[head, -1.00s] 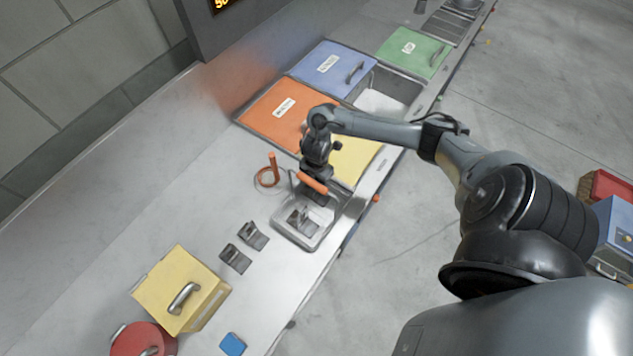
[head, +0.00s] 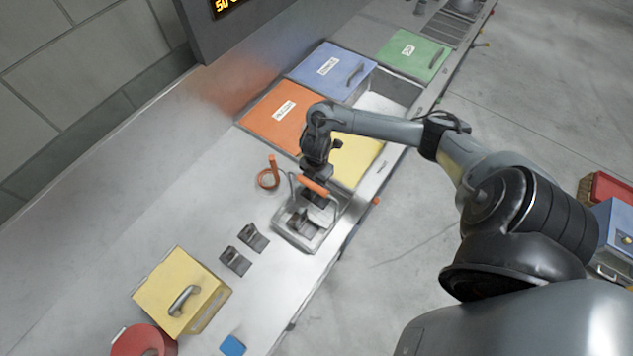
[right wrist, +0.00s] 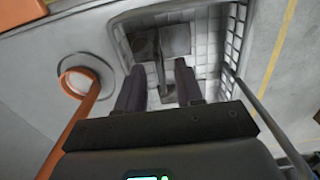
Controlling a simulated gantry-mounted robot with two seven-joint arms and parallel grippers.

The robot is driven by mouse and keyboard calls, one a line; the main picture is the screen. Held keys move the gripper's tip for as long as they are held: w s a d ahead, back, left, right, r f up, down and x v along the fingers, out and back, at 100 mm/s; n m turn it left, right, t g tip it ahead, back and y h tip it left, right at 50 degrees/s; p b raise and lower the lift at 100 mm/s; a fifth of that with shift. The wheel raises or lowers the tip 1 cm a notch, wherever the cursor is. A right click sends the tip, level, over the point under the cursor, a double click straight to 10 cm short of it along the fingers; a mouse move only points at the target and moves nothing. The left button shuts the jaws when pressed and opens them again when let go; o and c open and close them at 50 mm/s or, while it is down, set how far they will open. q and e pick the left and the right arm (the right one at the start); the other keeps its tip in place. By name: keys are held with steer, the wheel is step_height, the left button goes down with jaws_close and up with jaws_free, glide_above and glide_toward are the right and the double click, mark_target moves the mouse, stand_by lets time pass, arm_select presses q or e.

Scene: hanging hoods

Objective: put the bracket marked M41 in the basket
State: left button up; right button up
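The wire basket (head: 278,221) with an orange handle stands on the counter near its front edge. It also shows in the right wrist view (right wrist: 233,40). My right gripper (head: 312,204) points down into it, under the handle. In the right wrist view its two fingers (right wrist: 161,88) are apart. A dark grey bracket (right wrist: 160,45) is in the basket, its upright plate in line with the gap between the fingers; I see no clear contact. Two similar brackets, one (head: 253,237) and another (head: 235,260), lie on the counter outside. No marking is readable. My left gripper is out of view.
Orange (head: 270,120), blue (head: 325,70) and green (head: 410,55) lids lie beyond, with a yellow one behind my arm. A yellow box (head: 175,280), red pot (head: 140,342) and blue block (head: 232,345) stand at lower left.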

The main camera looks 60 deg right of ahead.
step_height(320, 180, up, 10)
steer(key=p, duration=0.3)
stand_by(0.5)
